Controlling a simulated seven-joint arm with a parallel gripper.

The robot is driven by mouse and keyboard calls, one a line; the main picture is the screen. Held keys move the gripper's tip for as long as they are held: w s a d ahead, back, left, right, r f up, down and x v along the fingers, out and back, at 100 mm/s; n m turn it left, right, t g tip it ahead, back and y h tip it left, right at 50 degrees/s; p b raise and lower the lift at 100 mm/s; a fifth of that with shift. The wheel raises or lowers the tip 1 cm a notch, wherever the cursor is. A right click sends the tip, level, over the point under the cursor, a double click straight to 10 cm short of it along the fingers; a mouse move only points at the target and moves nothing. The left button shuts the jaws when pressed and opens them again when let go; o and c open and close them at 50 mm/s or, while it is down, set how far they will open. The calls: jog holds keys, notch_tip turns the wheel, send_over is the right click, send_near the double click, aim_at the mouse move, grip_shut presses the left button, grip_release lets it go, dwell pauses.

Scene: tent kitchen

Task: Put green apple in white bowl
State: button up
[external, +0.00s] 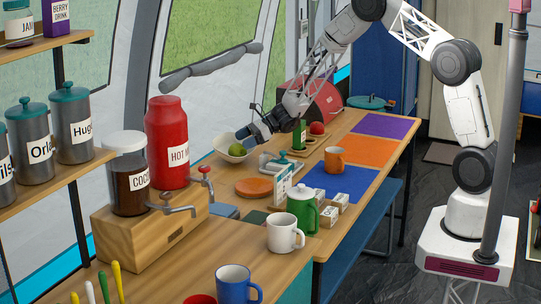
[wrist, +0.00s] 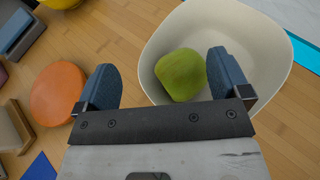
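The green apple (wrist: 182,75) lies inside the white bowl (wrist: 262,60), against the bowl's near left side in the wrist view. In the external view the apple (external: 237,150) shows in the bowl (external: 226,157) near the window side of the table. My gripper (wrist: 165,72) is open, its two blue fingers spread wide. The right finger is over the bowl and the left finger is outside its rim. The apple appears between the fingers, and nothing shows held. In the external view my gripper (external: 250,137) is just right of the bowl.
An orange disc (wrist: 58,93) lies left of the bowl. A green bottle (external: 299,134) and a red apple or ball (external: 317,128) stand near my wrist. An orange mug (external: 334,159) and colored mats, including a blue one (external: 340,183), are to the right.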

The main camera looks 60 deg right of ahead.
jog(key=shift+r, duration=0.1)
dwell(0.3)
jog(key=shift+r, duration=0.4)
jog(key=shift+s+d+r, duration=0.15)
jog(key=shift+r, duration=0.05)
jog(key=v, duration=1.1)
jog(key=shift+s+d, duration=0.15)
jog(key=shift+r, duration=0.15)
